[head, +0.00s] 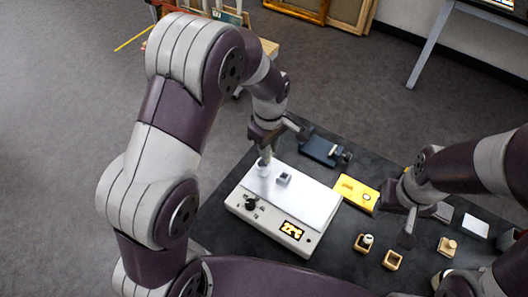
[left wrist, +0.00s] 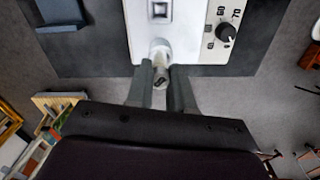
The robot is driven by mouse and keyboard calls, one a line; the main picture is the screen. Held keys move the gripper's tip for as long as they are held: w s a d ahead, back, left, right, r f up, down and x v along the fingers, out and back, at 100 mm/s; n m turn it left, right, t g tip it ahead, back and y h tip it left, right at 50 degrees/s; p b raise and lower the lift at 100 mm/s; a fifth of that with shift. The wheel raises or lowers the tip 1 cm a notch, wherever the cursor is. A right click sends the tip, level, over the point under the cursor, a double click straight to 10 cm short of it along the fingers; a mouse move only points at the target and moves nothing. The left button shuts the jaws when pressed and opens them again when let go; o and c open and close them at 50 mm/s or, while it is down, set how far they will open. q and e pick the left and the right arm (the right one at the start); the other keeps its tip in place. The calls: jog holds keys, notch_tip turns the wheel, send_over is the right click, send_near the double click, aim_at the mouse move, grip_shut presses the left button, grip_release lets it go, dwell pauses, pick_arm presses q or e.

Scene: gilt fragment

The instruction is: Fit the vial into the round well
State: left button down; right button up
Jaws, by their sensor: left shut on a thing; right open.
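My left gripper (head: 265,152) is shut on a small pale vial (left wrist: 160,74) at the back left corner of the white hotplate-like device (head: 310,195). In the left wrist view the vial sits between the two fingers (left wrist: 161,88). A pale rounded piece (left wrist: 160,48) shows at the vial's far end, by the device's edge; I cannot tell whether it is the round well or part of the vial, nor whether the vial is inside anything. A square grey block with a square opening (head: 284,180) stands on the device top. My right gripper (head: 405,238) is open above the table's right side.
On the dark table (head: 290,252) are a yellow block (head: 357,193), a dark blue item (head: 322,149), small wooden holders (head: 392,260) and a white card (head: 475,226). The holders lie near my right gripper.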

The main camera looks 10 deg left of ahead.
pick_arm(q)
jog(key=shift+w+a+f, duration=0.2)
jog(key=shift+a+f, duration=0.2)
jog(key=shift+a, duration=0.25)
notch_tip(320, 180, down, 4)
jog(key=shift+r+p, duration=0.2)
jog(key=shift+p, duration=0.4)
jog(key=shift+a+f, duration=0.15)
jog(key=shift+f, duration=0.3)
jog(key=shift+f, duration=0.2)
jog(key=c, duration=1)
grip_release()
jog(key=shift+r, duration=0.1)
